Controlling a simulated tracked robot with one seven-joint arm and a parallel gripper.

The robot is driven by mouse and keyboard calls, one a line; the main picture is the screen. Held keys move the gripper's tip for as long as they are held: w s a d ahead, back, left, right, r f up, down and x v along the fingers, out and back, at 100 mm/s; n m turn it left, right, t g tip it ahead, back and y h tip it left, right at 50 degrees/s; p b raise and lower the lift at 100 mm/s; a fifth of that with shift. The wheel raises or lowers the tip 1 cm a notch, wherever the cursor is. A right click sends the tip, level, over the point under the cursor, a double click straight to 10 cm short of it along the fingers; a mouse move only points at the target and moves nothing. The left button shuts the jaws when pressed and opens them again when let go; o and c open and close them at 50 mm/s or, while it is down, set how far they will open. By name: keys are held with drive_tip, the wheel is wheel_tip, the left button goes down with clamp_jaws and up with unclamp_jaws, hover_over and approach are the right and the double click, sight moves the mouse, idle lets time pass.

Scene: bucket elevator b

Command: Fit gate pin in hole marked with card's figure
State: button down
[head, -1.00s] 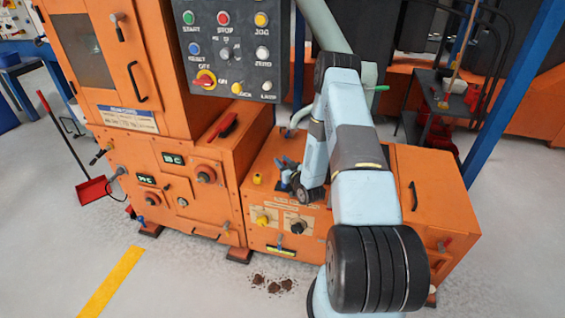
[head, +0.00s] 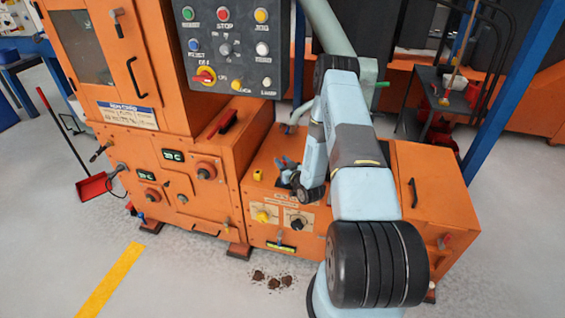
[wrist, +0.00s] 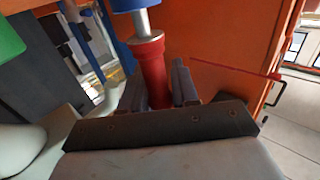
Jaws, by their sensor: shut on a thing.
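My gripper (wrist: 160,82) is shut on a red cylindrical handle (wrist: 151,75), seen between the two fingers in the wrist view. The handle has a flared collar and a bright metal shaft (wrist: 142,22) with a blue part (wrist: 126,4) at the top edge of the picture. I take it for the gate pin. In the head view my gripper (head: 287,166) is small, just above the top of the low orange cabinet (head: 330,165); the pin cannot be made out there. I cannot make out the card's figure or any marked hole.
A grey control panel (head: 240,75) hangs behind left of my arm. The tall orange machine (head: 175,125) stands left. The cabinet front has a yellow knob (head: 262,217) and a black knob (head: 298,224). Dark clumps (head: 272,281) lie on the floor. A red dustpan (head: 93,186) stands far left.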

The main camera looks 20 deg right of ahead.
drive_tip(key=shift+f, duration=0.7)
drive_tip(key=c, duration=0.8)
unclamp_jaws()
drive_tip(key=s, duration=0.4)
drive_tip(key=s+d, duration=0.1)
drive_tip(key=s, duration=0.4)
drive_tip(key=s+d, duration=0.1)
drive_tip(key=s, duration=0.3)
drive_tip(key=shift+s+d+f, duration=0.1)
drive_tip(key=shift+s, duration=0.2)
